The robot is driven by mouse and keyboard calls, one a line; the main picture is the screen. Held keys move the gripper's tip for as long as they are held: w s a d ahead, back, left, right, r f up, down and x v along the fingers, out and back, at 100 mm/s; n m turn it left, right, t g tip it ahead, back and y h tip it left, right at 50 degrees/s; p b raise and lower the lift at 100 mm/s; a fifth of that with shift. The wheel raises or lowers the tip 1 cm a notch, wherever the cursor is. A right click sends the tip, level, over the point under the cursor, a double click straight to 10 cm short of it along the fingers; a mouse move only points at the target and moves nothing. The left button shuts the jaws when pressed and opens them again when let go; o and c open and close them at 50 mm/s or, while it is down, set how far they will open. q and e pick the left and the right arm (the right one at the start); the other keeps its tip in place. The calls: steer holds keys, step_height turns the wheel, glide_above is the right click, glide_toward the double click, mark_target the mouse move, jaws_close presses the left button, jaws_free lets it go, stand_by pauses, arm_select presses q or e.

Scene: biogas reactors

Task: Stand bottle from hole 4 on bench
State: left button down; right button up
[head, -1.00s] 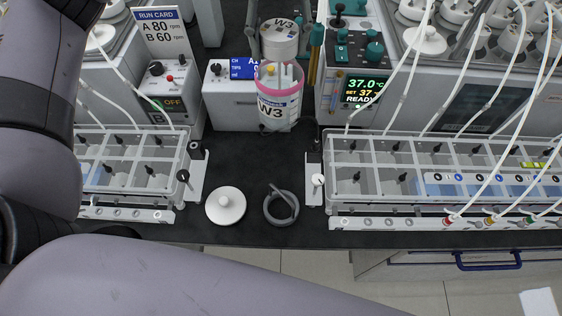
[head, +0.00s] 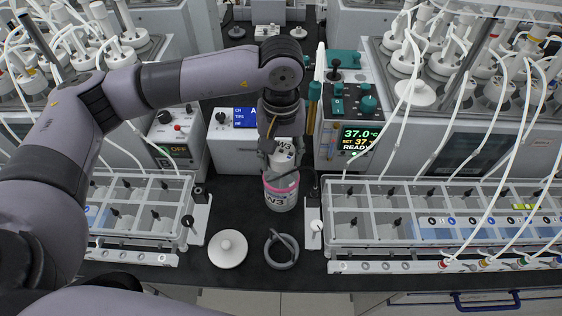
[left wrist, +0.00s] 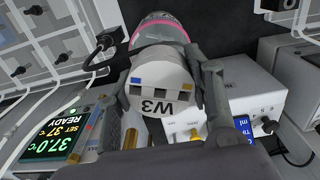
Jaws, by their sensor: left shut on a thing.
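The bottle (head: 283,202) has a white cap marked W3, a pink band and a label reading W3. It looks upright, low over the dark bench (head: 240,190), in front of the blue-display box; whether its base touches the bench is unclear. My left gripper (head: 283,165) reaches down from above and is shut on the bottle near its cap, hiding part of it. In the left wrist view the white cap (left wrist: 160,85) shows between the gripper's fingers, with the pink band beyond. My right gripper is not in view.
A white round lid (head: 228,248) and a dark ring (head: 281,249) lie on the bench in front. Clear-walled racks (head: 425,215) stand left and right. A box with a blue display (head: 228,140) and a 37.0 °C heater unit (head: 355,140) stand behind. Thin tubes hang over the right rack.

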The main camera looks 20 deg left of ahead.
mark_target(281, 180)
arm_select(q)
step_height(281, 180, down, 3)
steer(key=shift+f+p, duration=0.15)
steer(key=shift+p, duration=0.4)
steer(key=shift+f, duration=0.3)
steer(key=shift+f, duration=0.1)
steer(key=c, duration=0.8)
jaws_free()
steer(key=shift+s, duration=0.1)
